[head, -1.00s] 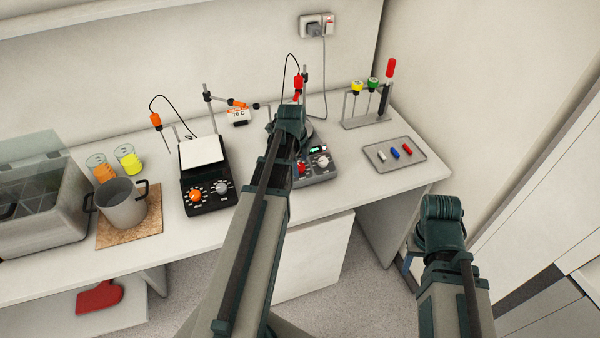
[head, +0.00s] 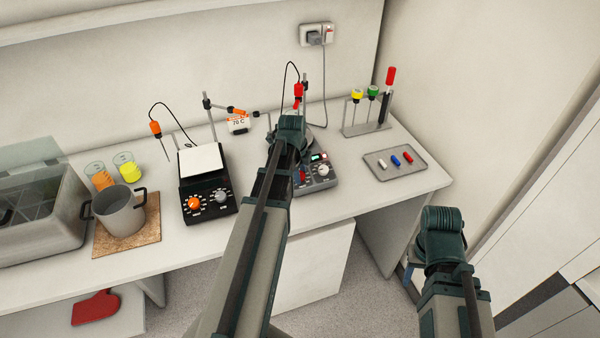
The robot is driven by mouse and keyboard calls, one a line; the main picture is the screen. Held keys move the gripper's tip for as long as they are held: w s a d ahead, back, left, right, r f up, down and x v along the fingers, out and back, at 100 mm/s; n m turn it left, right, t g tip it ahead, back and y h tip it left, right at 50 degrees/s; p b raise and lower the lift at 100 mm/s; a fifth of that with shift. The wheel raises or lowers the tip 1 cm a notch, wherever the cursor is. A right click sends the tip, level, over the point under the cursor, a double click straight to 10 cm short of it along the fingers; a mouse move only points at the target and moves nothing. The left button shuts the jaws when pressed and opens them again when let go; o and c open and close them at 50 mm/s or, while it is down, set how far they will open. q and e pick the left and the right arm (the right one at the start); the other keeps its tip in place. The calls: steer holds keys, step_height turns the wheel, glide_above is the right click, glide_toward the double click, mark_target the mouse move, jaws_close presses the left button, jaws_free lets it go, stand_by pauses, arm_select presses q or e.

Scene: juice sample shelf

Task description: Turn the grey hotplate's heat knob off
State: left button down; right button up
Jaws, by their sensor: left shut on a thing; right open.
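The grey hotplate (head: 325,184) stands on the bench, partly hidden behind my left arm. Its front panel has a small lit display (head: 318,157), a light grey knob (head: 323,170) and a red heat knob (head: 303,176), of which only a sliver shows beside my arm. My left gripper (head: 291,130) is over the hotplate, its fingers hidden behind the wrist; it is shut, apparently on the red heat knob. The knob's setting cannot be read. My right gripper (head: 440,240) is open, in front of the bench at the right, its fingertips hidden.
A black hotplate (head: 210,208) with an orange knob stands left of the grey one. A pot (head: 120,212) and beakers (head: 126,168) are further left. A red-topped probe (head: 298,90) hangs behind my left wrist. A tray (head: 395,170) and tube rack (head: 366,128) are right.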

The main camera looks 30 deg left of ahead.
arm_select(q)
steer(key=n+t, duration=0.1)
steer(key=n, duration=0.4)
steer(key=shift+s+n+b, duration=0.1)
steer(key=shift+n+b, duration=0.2)
steer(key=shift+b, duration=0.05)
steer(key=n+t+y, duration=0.1)
steer(key=n, duration=0.5)
steer(key=shift+d+b, duration=0.1)
steer(key=shift+b, duration=0.3)
steer(key=n, duration=0.3)
steer(key=n+y, duration=0.1)
steer(key=n, duration=0.2)
steer(key=shift+n+y+b, duration=0.3)
steer(key=n+y, duration=0.1)
steer(key=n, duration=0.4)
steer(key=shift+d+n, duration=0.1)
steer(key=shift+n, duration=0.3)
steer(key=shift+c, duration=2.2)
jaws_free()
